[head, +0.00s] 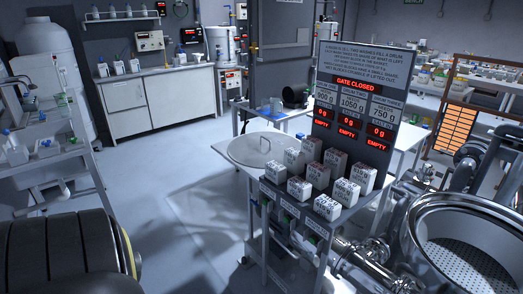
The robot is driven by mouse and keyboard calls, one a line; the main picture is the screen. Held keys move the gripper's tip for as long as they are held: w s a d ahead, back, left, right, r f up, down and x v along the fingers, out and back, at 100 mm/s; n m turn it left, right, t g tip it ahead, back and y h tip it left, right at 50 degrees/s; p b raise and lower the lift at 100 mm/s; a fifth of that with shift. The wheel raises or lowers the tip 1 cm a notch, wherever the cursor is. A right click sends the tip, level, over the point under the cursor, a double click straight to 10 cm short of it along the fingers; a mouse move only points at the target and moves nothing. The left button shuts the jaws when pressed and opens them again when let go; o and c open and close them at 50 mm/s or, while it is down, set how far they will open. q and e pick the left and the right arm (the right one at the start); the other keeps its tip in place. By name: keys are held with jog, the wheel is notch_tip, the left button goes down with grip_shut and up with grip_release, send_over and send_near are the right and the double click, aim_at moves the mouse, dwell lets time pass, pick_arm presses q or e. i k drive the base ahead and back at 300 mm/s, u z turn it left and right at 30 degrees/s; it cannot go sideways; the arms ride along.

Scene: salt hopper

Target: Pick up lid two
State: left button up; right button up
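A flat round grey lid (258,150) with a small raised handle lies on the table left of the white blocks, in the middle of the head view. I cannot read any number on it, so I cannot tell whether it is lid two. No other loose lid is clear to me. Neither of my grippers shows in the view.
Several white labelled blocks (328,207) stand on the table in front of a sign board (354,100) reading "GATE CLOSED", with three "EMPTY" readouts. An open metal vessel (420,225) is at lower right, a dark ribbed cylinder (60,255) at lower left. Floor between is clear.

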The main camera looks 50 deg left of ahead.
aim_at(254, 149)
jog(key=k, duration=0.3)
jog(key=u, duration=1.9)
jog(key=i, duration=0.45)
jog(key=u, duration=0.05)
